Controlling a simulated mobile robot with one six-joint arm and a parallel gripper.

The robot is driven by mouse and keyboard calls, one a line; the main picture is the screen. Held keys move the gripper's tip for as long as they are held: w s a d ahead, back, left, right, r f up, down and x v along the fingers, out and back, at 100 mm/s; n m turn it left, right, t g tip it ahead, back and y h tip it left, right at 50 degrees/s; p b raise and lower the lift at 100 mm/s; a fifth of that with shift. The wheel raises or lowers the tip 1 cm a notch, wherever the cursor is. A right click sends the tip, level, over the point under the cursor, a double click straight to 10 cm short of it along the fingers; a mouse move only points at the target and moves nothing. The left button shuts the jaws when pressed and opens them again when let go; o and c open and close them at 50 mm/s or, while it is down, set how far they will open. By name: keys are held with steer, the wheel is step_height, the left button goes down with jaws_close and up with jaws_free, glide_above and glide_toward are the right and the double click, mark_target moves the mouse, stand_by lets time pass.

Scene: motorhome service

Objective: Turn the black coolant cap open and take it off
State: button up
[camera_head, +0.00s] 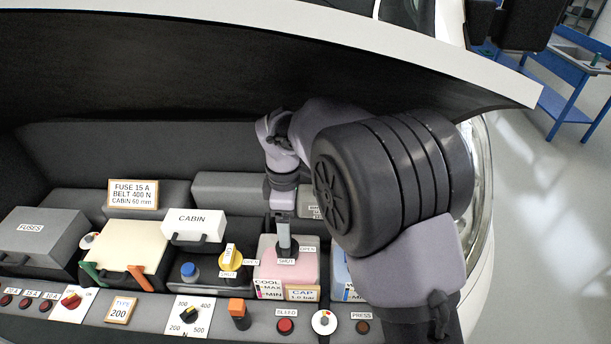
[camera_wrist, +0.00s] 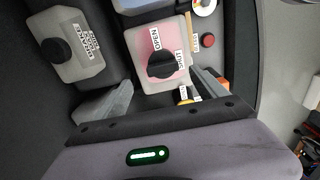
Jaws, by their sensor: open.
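The black coolant cap (camera_head: 287,246) sits on the pink coolant tank (camera_head: 270,272), which carries SHUT and OPEN labels. In the wrist view the cap (camera_wrist: 161,65) shows a raised ridge that points roughly toward the SHUT label. My gripper (camera_head: 284,217) points down just above the cap in the head view and partly covers it. In the wrist view my gripper (camera_wrist: 158,92) is open and empty, with one finger low to the left of the cap and one low to its right. I cannot tell whether a finger touches the cap.
A yellow cap (camera_head: 231,260) stands left of the tank, near a blue cap (camera_head: 189,270) and the CABIN box (camera_head: 193,226). A grey tank with a black cap (camera_wrist: 55,50) is left in the wrist view. Buttons such as the red BLEED button (camera_head: 285,326) line the front panel. The hood edge overhangs above.

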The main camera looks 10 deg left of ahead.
steer(key=shift+a+f, duration=0.1)
steer(key=shift+f, duration=0.05)
steer(key=f, duration=0.2)
steer(key=f+b, duration=0.1)
steer(key=f, duration=0.1)
steer(key=f+b, duration=0.1)
steer(key=f, duration=0.2)
steer(key=shift+s+a+f, duration=0.1)
steer(key=shift+s, duration=0.2)
jaws_close()
steer(key=shift+r+n, duration=0.2)
steer(key=shift+n, duration=0.3)
steer(key=shift+n+p, duration=0.9)
steer(key=shift+p, duration=0.15)
steer(key=n+p, duration=0.2)
steer(key=n, duration=0.1)
steer(key=shift+f+n+p, duration=0.15)
steer(key=shift+n+p, duration=0.3)
steer(key=shift+n, duration=0.25)
